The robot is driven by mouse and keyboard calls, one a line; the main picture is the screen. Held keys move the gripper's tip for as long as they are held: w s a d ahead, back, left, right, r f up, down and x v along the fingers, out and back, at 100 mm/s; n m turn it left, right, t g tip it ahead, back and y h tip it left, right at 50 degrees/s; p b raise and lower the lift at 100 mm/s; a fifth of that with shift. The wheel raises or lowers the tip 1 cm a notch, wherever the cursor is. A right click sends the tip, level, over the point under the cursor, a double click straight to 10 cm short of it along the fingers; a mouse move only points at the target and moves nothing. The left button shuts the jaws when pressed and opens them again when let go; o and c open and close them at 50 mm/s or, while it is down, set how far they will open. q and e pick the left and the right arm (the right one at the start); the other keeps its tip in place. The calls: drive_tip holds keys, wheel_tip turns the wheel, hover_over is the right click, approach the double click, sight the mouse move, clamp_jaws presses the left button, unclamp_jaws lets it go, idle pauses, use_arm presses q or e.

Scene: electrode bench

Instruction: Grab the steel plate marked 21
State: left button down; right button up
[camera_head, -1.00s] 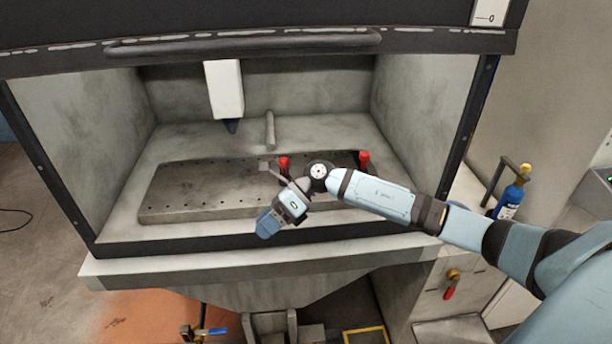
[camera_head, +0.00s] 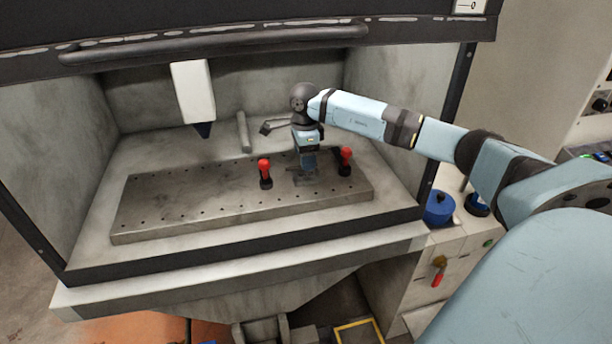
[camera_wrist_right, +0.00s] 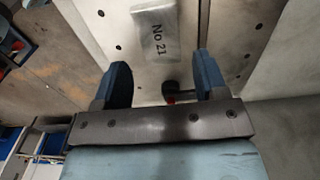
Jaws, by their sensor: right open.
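The steel plate marked "No 21" (camera_wrist_right: 156,34) is a small light-grey metal piece, seen in the right wrist view just beyond the fingertips. It lies on the perforated metal bed (camera_head: 180,197) inside the cabinet. In the head view my right gripper (camera_head: 308,165) points down over the bed, between two red-handled clamps, and largely hides the plate. In the wrist view my right gripper (camera_wrist_right: 163,80) has its two blue fingers apart with no plate between them. My left gripper is out of view.
One red-topped clamp (camera_head: 265,172) stands left of my gripper and another red-topped clamp (camera_head: 345,160) stands right of it. A white head with a dark tip (camera_head: 195,95) hangs at the back left. The bed's left half is clear.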

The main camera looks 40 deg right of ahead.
sight(305, 175)
wheel_tip(305, 175, down, 5)
drive_tip(key=shift+s+f+p, duration=0.1)
drive_tip(key=shift+p, duration=0.65)
drive_tip(key=shift+f, duration=0.45)
drive_tip(key=c, duration=1)
drive_tip(key=shift+r, duration=0.1)
drive_tip(key=shift+c, duration=0.3)
drive_tip(key=shift+r, duration=0.1)
